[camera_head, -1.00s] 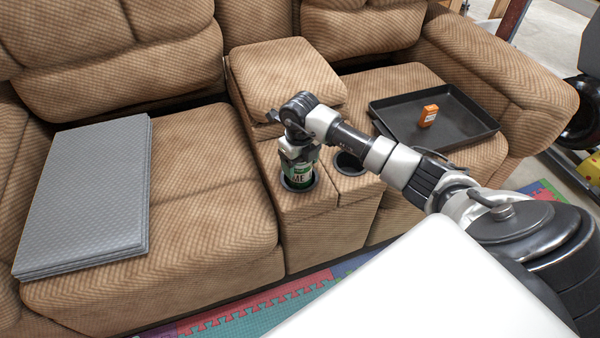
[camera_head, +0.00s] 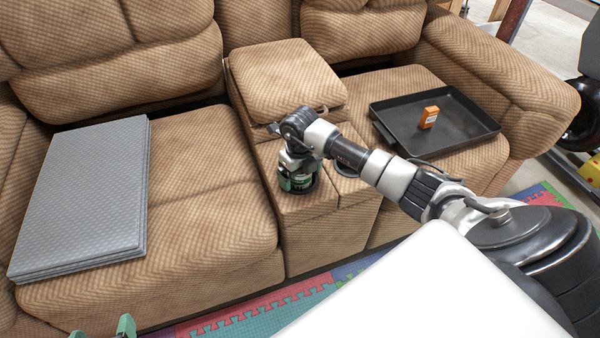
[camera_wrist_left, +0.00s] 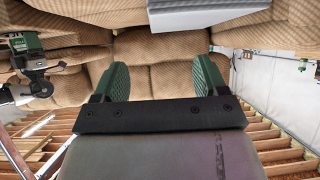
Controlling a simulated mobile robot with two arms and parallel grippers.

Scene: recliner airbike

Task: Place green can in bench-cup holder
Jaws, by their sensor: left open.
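The green can (camera_head: 297,183) is upright in the left cup holder (camera_head: 311,190) of the console between the two seats, its lower part hidden inside. My right gripper (camera_head: 298,170) comes down from above and is closed around the can's upper part; its fingertips are partly hidden. The can and right gripper also show at the left of the left wrist view (camera_wrist_left: 22,44). My left gripper (camera_head: 101,330) is open and empty at the bottom left edge of the head view, in front of the left seat. Its green fingers (camera_wrist_left: 158,80) stand wide apart in the left wrist view.
The right cup holder (camera_head: 347,168) is partly hidden behind my right arm. A black tray (camera_head: 470,127) with an orange box (camera_head: 428,117) lies on the right seat. Grey folded mats (camera_head: 85,195) lie on the left seat. Coloured foam tiles (camera_head: 250,318) cover the floor in front.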

